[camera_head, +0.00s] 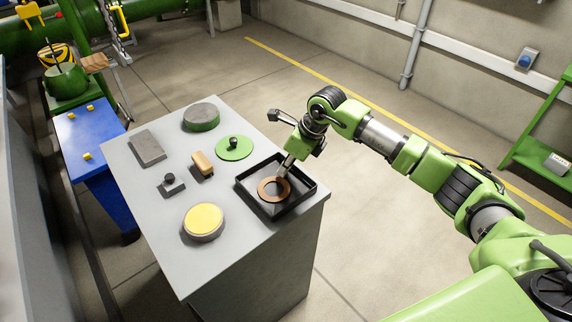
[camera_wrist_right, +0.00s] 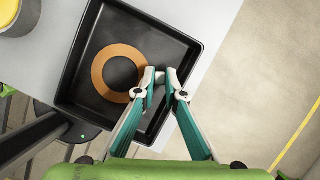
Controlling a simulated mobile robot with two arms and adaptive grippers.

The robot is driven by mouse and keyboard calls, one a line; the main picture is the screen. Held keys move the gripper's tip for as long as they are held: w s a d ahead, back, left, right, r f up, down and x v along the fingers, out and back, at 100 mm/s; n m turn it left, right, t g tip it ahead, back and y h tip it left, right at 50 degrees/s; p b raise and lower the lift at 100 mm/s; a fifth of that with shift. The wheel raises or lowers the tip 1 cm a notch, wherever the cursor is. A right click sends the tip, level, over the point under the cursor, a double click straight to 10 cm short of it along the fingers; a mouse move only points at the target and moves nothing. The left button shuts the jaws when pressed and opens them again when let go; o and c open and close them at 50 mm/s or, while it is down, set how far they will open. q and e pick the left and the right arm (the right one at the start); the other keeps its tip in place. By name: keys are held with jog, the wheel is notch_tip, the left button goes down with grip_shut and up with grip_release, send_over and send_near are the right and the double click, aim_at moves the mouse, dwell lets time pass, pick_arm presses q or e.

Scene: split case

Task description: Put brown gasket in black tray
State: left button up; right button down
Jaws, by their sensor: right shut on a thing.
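The brown gasket (camera_head: 275,199) is a flat copper-brown ring. It is inside the square black tray (camera_head: 306,199) at the right corner of the grey table. The gasket (camera_wrist_right: 97,75) and the tray floor (camera_wrist_right: 98,112) also show in the right wrist view. My right gripper (camera_head: 283,175) reaches down into the tray and is shut on the gasket's rim. In the right wrist view its fingertips (camera_wrist_right: 161,84) are at the ring's right edge. I cannot tell whether the ring touches the tray floor. My left gripper is out of view.
The grey table also holds a yellow-topped round part (camera_head: 203,220), a green disc with a black knob (camera_head: 234,150), an orange-brown block (camera_head: 202,163), a small dark knobbed part (camera_head: 171,185), a grey slab (camera_head: 147,148) and a green-and-grey cylinder (camera_head: 201,117). A blue table (camera_head: 88,143) stands to the left.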

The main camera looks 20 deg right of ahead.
jog(key=c, duration=2.4)
grip_release()
jog(key=b+v, duration=0.2)
jog(key=v, duration=1)
jog(key=shift+b, duration=0.4)
